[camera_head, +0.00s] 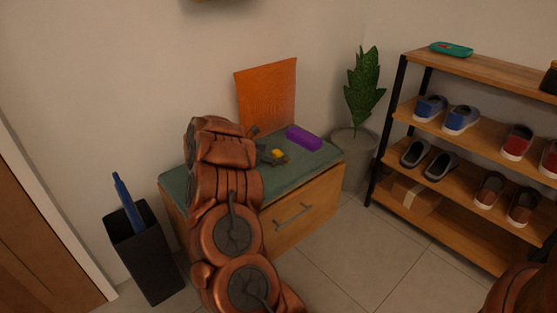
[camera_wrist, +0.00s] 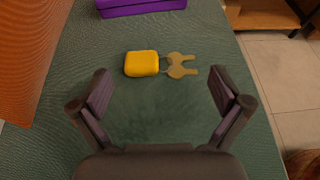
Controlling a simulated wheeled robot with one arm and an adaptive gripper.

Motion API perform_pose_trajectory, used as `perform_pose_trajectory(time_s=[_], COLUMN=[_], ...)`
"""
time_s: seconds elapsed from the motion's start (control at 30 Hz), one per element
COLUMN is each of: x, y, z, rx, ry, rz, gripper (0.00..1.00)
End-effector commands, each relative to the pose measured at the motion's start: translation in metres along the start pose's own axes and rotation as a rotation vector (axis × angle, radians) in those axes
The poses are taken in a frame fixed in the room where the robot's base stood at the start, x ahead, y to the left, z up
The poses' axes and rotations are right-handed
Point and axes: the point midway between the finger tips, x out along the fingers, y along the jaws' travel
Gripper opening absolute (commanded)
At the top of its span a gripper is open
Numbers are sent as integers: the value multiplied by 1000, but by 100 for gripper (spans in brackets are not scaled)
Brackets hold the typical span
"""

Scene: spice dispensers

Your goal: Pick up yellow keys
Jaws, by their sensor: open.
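The yellow keys (camera_wrist: 141,64) lie flat on the green cushion of the bench (camera_wrist: 60,145); a yellow fob sits on the left, with two dull brass keys (camera_wrist: 180,65) to its right. In the head view the yellow fob (camera_head: 277,153) shows on the bench top beside my gripper (camera_head: 268,145). In the wrist view my gripper (camera_wrist: 163,90) is open and empty. Its two fingers are spread wide, and the keys show just ahead of them, between the finger lines. I cannot tell the exact height of the fingers above the cushion.
A purple case (camera_head: 304,138) lies on the bench behind the keys. An orange panel (camera_head: 266,95) leans against the wall. A potted plant (camera_head: 364,90) and a shoe rack (camera_head: 470,134) stand to the right; a dark bin (camera_head: 146,256) with a blue umbrella stands left.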

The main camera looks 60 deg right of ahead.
Motion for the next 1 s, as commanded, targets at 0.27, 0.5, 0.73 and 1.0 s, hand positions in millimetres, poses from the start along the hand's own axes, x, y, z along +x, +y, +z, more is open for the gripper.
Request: perform_pose_trajectory(time_s=[0.27,0.5,0.73,1.0], x=[32,35,35,35], y=[0,0,0,0], z=[-3,-1,-2,-2], rx=[2,1,1,0], ry=[-1,0,0,2], rz=[-2,-1,-1,-2], gripper=[100,100,84,56])
